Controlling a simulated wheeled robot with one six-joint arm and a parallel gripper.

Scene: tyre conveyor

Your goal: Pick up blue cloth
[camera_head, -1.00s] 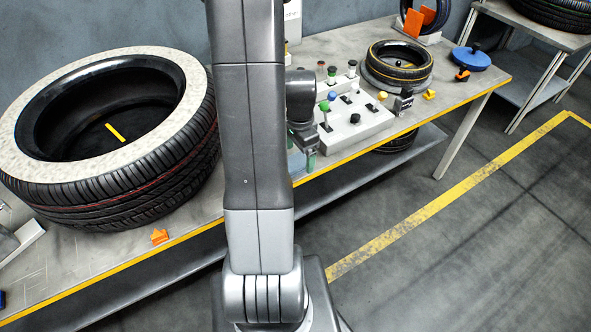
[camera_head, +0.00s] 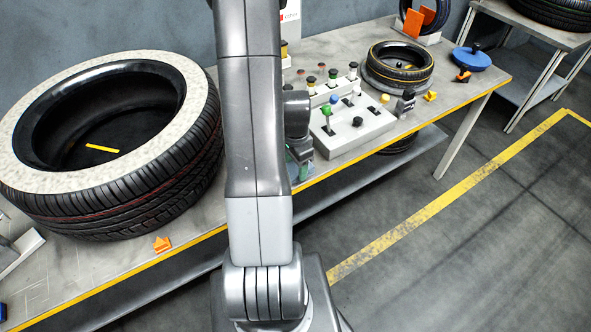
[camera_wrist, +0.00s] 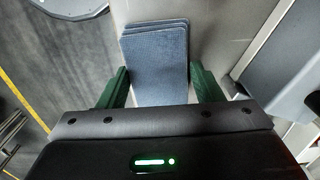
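The blue cloth (camera_wrist: 155,52) lies as a folded, layered stack on a grey surface in the wrist view. My gripper (camera_wrist: 158,70) is open, with one green finger on each side of the cloth's near part. I cannot tell from this view how far the fingertips are above the surface. The cloth's near end is hidden by the gripper body. In the head view my arm covers most of the gripper, and I do not see the cloth there.
A large tyre (camera_head: 150,195) stands on the bench at left, near an orange block (camera_head: 162,244). Right of my arm are a white control box (camera_head: 350,130) with several knobs, a small black bottle (camera_head: 405,104) and a smaller tyre (camera_head: 400,68). Floor at lower right is clear.

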